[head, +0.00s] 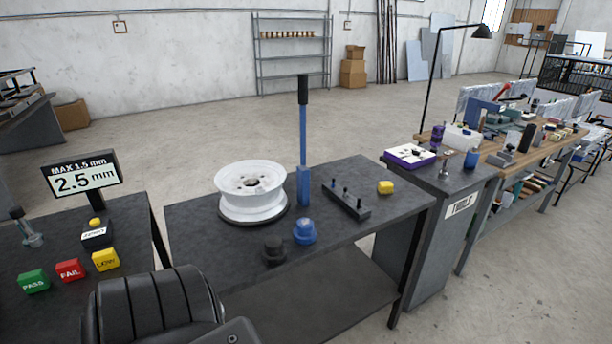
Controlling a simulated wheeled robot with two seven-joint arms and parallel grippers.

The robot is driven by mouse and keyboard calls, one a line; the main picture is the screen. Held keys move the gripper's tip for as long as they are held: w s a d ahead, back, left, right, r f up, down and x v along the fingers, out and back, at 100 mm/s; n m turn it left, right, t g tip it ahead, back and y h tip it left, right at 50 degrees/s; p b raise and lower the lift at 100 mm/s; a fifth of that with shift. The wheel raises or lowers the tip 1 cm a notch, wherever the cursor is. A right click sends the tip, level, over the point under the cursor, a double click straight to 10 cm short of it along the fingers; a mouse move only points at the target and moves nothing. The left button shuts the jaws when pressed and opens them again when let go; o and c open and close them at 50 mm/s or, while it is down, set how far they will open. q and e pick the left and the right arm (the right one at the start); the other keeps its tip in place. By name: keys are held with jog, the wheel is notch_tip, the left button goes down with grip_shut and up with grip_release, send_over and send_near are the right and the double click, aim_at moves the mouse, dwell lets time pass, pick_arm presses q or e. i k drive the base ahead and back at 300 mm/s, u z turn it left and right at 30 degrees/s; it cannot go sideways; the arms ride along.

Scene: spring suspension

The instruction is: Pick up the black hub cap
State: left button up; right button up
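The black hub cap (273,250) is a small, dark, round piece on the near edge of the dark grey workbench (345,180). It sits upright, just left of a blue round piece (304,233) of similar shape. A white wheel rim (249,184) lies on a dark round base behind it. Neither of my grippers shows in the head view, so I cannot see whether they are open or shut.
A blue upright lever (304,140) stands behind the caps. A gauge sign (83,178) and coloured buttons are at left. A black ribbed shape fills the lower left.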

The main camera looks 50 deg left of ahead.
aim_at(274, 252)
jog(key=i, duration=0.95)
jog(key=u, duration=1.55)
